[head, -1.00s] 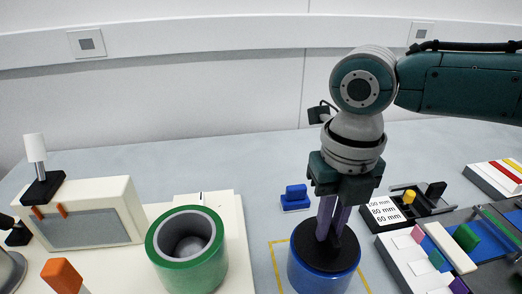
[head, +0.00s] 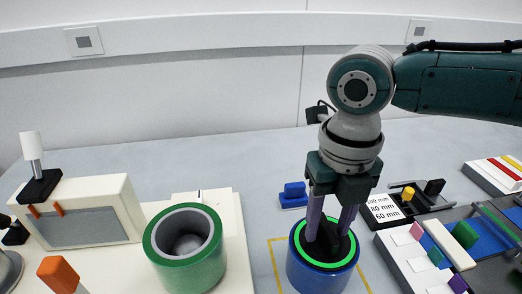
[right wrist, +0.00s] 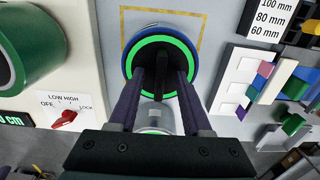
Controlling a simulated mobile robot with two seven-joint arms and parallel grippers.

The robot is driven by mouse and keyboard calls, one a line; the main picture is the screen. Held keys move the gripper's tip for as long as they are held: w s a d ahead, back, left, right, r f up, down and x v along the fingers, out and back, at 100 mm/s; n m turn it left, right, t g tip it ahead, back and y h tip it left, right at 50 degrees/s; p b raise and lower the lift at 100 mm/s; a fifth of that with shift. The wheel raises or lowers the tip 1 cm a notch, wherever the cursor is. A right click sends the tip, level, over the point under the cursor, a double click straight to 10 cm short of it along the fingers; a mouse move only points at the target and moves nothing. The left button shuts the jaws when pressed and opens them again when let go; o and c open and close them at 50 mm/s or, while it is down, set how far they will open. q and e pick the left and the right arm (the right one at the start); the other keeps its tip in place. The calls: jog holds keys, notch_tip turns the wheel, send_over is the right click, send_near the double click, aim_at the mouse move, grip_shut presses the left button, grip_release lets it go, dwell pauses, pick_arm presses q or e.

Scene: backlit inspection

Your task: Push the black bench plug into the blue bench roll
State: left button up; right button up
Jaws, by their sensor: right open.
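The blue bench roll (head: 318,277) stands upright on the bench, inside a yellow outline. The black bench plug (head: 326,250) sits in its top opening, with a bright green ring showing around it. My right gripper (head: 329,233) is open, its purple fingers down on either side of the plug's upright handle. In the right wrist view the fingers stand apart with the black handle (right wrist: 162,72) between them, and the blue roll's rim (right wrist: 195,60) shows around the green ring. My left gripper is not in view.
A green roll (head: 187,265) stands to the left on a cream base (head: 236,225). A small blue block (head: 293,196) lies behind the blue roll. A rack with coloured tabs (head: 405,256) and a size label (head: 383,209) are close on the right.

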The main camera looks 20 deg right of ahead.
jog(key=shift+r, duration=0.15)
notch_tip(320, 180, up, 10)
dwell(0.3)
jog(key=shift+f, duration=0.2)
